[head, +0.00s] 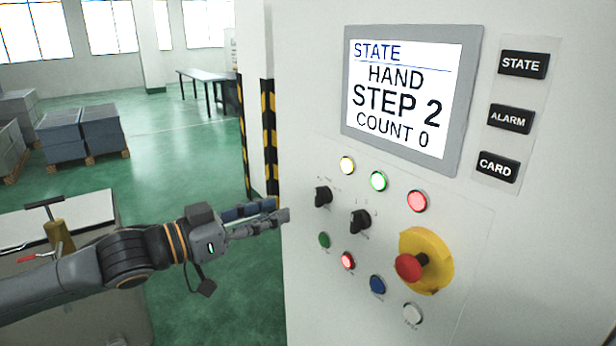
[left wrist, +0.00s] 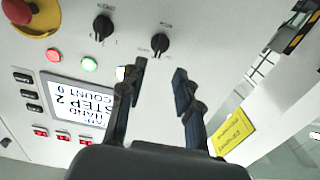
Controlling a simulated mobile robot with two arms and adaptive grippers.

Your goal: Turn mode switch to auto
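The control panel (head: 466,215) has two black rotary switches, a left one (head: 323,196) and a right one (head: 360,221). The screen (head: 405,95) reads STATE, HAND, STEP 2, COUNT 0. My left gripper (head: 283,207) is just left of the left switch, apart from it. In the left wrist view the gripper (left wrist: 160,72) is open and empty, with the left switch (left wrist: 160,43) beyond the gap between its fingertips. My right gripper is not in view.
Yellow, green and red lamps (head: 378,181) sit above the switches. A red emergency stop (head: 409,267) on a yellow base juts out at the right. Several push buttons (head: 377,284) lie below. A bench (head: 85,212) stands under my left arm.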

